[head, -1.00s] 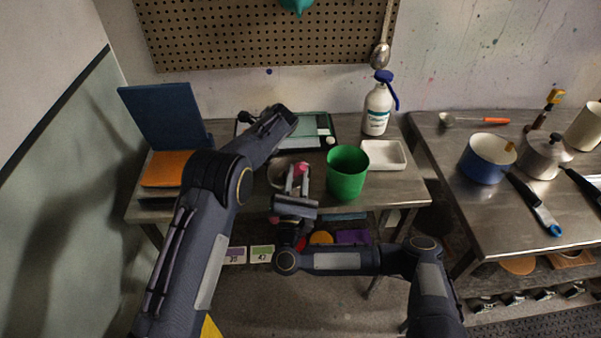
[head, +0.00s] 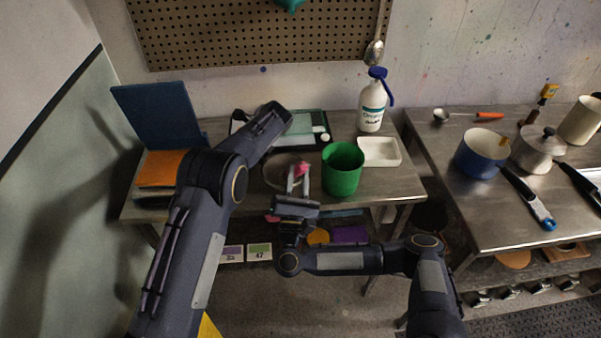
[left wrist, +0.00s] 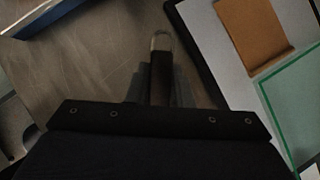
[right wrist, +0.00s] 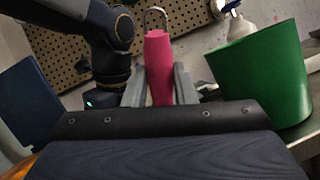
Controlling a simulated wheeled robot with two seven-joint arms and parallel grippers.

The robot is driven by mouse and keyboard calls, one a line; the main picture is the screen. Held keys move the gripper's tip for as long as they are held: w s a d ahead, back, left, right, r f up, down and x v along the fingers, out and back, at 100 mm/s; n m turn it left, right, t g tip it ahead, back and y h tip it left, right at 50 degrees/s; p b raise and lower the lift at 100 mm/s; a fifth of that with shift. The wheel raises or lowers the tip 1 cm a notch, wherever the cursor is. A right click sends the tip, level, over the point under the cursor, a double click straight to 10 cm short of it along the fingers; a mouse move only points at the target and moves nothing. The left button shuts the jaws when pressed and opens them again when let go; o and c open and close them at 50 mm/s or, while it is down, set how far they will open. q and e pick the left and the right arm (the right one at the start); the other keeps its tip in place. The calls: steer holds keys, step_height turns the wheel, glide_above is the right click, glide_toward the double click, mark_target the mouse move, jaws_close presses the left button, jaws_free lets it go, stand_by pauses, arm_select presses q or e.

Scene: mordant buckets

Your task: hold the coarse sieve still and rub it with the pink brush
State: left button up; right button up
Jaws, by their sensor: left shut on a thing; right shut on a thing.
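The coarse sieve's round rim (head: 274,180) shows in the head view, partly hidden behind my left arm and right gripper. In the left wrist view my left gripper (left wrist: 160,85) is shut on a dark handle (left wrist: 161,68) with a metal loop at its end, apparently the sieve's. My right gripper (head: 298,182) is at the sieve, left of the green bucket. It is shut on the pink brush (right wrist: 158,62), whose handle points up between the fingers in the right wrist view. The brush's bristles are hidden, so I cannot tell whether they touch the sieve.
The green bucket (head: 342,170) stands close to the right of my right gripper. A second table with pots is at the right.

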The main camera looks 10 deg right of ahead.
steer(key=shift+w, duration=1.45)
steer(key=shift+s+a, duration=0.7)
steer(key=shift+s, duration=0.3)
steer(key=shift+r, duration=3)
step_height(320, 180, up, 3)
